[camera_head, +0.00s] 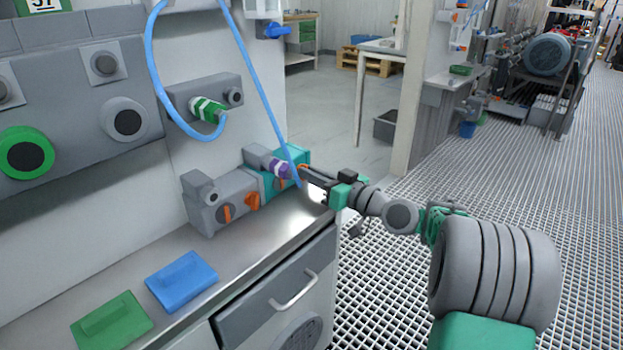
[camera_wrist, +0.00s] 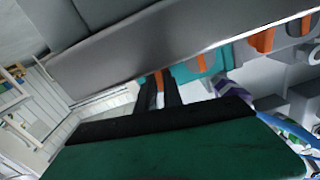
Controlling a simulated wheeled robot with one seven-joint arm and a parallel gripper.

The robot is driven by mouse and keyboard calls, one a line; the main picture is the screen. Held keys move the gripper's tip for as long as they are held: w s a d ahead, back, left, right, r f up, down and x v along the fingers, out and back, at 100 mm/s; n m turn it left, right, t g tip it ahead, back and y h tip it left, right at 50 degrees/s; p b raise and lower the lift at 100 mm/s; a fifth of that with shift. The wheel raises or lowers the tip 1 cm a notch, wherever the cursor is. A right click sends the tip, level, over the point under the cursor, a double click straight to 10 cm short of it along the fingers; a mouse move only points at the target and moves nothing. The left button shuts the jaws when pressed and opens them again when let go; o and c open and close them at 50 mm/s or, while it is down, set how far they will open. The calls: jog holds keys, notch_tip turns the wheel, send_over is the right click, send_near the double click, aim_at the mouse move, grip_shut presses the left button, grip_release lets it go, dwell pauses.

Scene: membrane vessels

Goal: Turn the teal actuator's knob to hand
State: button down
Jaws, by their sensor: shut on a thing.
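The teal actuator (camera_head: 268,188) stands on the bench at the far end of a row, and also shows at the top of the wrist view (camera_wrist: 222,57). It carries two orange knobs. My gripper (camera_head: 304,174) reaches it from the right. In the wrist view my two dark fingers (camera_wrist: 159,90) are shut on the farther orange knob (camera_wrist: 159,76), one on each side. The other orange knob (camera_wrist: 202,62) of the teal actuator is free, to the right of my fingers. The angle of the held knob is hard to tell, as my fingers cover most of it.
A grey actuator (camera_head: 207,187) with orange knobs stands next to the teal one. A blue hose (camera_head: 262,90) hangs down close to my gripper. A purple-banded connector (camera_head: 280,169) sits by the teal body. Green (camera_head: 112,325) and blue (camera_head: 182,280) pads lie on the near bench.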

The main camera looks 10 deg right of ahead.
jog(key=c, duration=1.5)
grip_release()
jog(key=v, duration=0.8)
jog(key=shift+w+p, duration=0.1)
jog(key=shift+p, duration=0.3)
